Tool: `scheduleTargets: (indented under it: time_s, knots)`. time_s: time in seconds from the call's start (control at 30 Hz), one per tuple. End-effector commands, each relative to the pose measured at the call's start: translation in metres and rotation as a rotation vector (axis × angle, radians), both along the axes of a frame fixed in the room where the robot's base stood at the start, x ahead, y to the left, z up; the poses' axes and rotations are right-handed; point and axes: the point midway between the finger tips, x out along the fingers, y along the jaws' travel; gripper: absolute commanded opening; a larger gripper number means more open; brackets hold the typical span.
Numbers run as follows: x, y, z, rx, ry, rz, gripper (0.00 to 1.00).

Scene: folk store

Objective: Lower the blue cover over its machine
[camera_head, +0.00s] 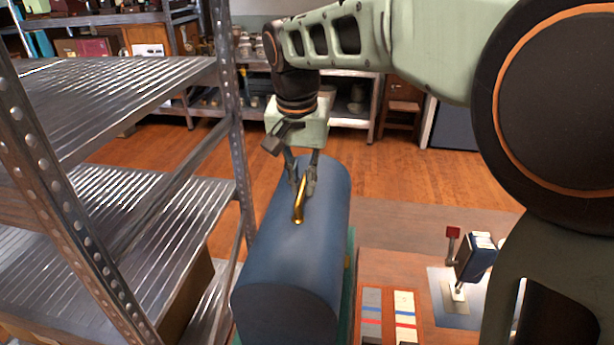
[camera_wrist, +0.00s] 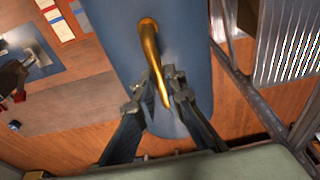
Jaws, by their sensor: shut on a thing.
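The blue cover (camera_head: 297,240) is a long rounded shell with a brass handle (camera_head: 298,209) on its top. My gripper (camera_head: 304,190) is above the cover with its fingers around the handle, shut on it. In the wrist view my gripper (camera_wrist: 158,92) has a finger on each side of the brass handle (camera_wrist: 149,45), and the blue cover (camera_wrist: 120,40) lies beneath. The machine under the cover is hidden; a thin green edge shows along the cover's right side. I cannot tell how far the cover is from its base.
A metal shelf rack (camera_head: 110,205) stands close on the left of the cover. To the right is a wooden table (camera_head: 430,320) with coloured strips (camera_head: 404,312) and a small dark device with a red-topped lever (camera_head: 475,257). Wooden floor (camera_head: 410,175) lies open behind.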

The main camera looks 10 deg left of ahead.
Motion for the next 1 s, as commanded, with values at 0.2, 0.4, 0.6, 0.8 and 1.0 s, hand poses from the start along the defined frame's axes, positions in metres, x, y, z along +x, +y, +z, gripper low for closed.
scheduleTargets:
  time_s: [0.2,0.4,0.6,0.8,1.0]
  knots:
    - [0.000,0.000,0.000,0.000,0.000,0.000,0.00]
    - [0.001,0.001,0.004,0.003,-0.006,0.001,0.00]
    - [0.001,0.001,0.021,0.003,-0.006,0.001,0.00]
    - [0.001,0.001,0.038,0.003,-0.006,0.000,0.00]
    - [0.001,0.001,0.055,0.003,-0.006,0.000,0.00]
